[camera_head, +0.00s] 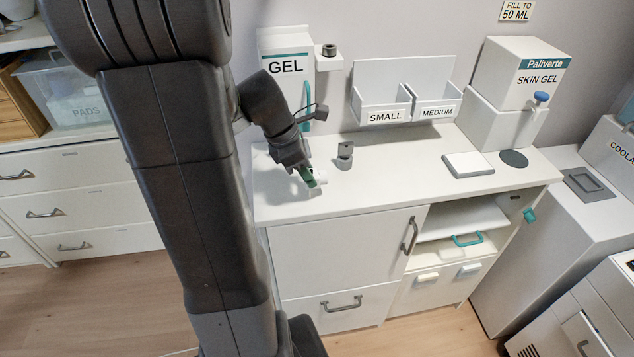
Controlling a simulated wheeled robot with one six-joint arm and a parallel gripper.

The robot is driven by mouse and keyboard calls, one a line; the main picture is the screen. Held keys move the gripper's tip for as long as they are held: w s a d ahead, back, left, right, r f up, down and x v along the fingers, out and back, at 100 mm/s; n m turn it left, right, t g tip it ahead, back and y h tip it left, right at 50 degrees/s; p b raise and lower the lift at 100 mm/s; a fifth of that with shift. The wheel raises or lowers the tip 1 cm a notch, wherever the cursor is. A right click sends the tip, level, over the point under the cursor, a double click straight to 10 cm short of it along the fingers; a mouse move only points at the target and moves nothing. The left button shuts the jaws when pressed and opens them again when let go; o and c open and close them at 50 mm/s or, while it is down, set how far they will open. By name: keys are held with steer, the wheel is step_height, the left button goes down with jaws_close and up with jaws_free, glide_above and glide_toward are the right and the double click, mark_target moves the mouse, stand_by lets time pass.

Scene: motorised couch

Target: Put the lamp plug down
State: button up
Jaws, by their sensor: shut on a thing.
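My gripper (303,170) points down, low over the left part of the white counter top (400,180). It is shut on a small piece with a dark green part, which I take to be the lamp plug (309,178). The gripper hides much of the plug. I cannot tell whether the plug touches the counter. A small white shape shows just beside it, too small to make out.
A small grey fitting (345,155) stands just right of my gripper. A GEL dispenser (285,65) is behind it. SMALL and MEDIUM bins (408,100) and a skin gel box (520,75) stand farther right. The counter's front middle is clear.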

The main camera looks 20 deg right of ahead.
steer(key=shift+f, duration=2.05)
steer(key=shift+f, duration=0.1)
steer(key=o, duration=1)
steer(key=shift+b, duration=0.3)
steer(key=shift+c, duration=0.2)
steer(key=p+v, duration=0.1)
steer(key=v, duration=1.1)
steer(key=shift+a, duration=0.1)
